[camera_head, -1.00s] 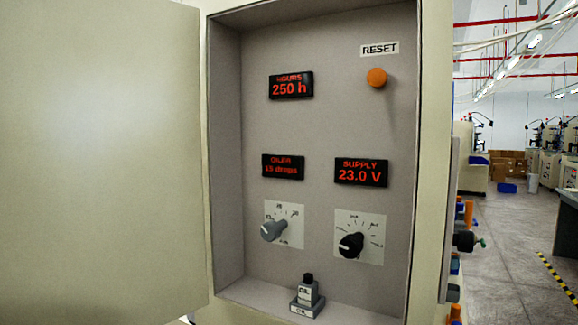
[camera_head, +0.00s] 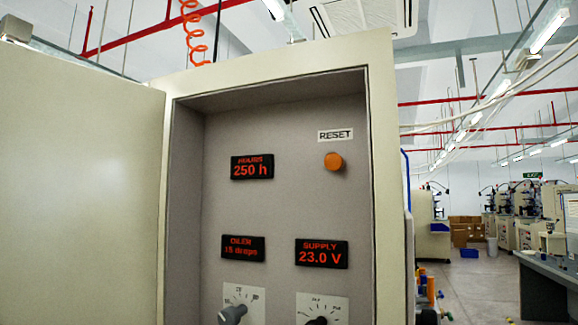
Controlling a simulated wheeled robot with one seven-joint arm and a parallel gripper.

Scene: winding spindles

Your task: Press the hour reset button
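The orange round reset button (camera_head: 333,161) sits on the grey back panel of an open cabinet, just below a white label reading RESET (camera_head: 335,135). To its left, the hours display (camera_head: 252,167) reads 250 h in red. My gripper is not in view, and nothing covers the button.
The cabinet door (camera_head: 75,190) stands open on the left. Below are the oiler display (camera_head: 243,248), reading 15 drops, and the supply display (camera_head: 321,253), reading 23.0 V. Grey (camera_head: 232,314) and black (camera_head: 317,321) knobs are partly cut off. An aisle (camera_head: 480,285) runs at right.

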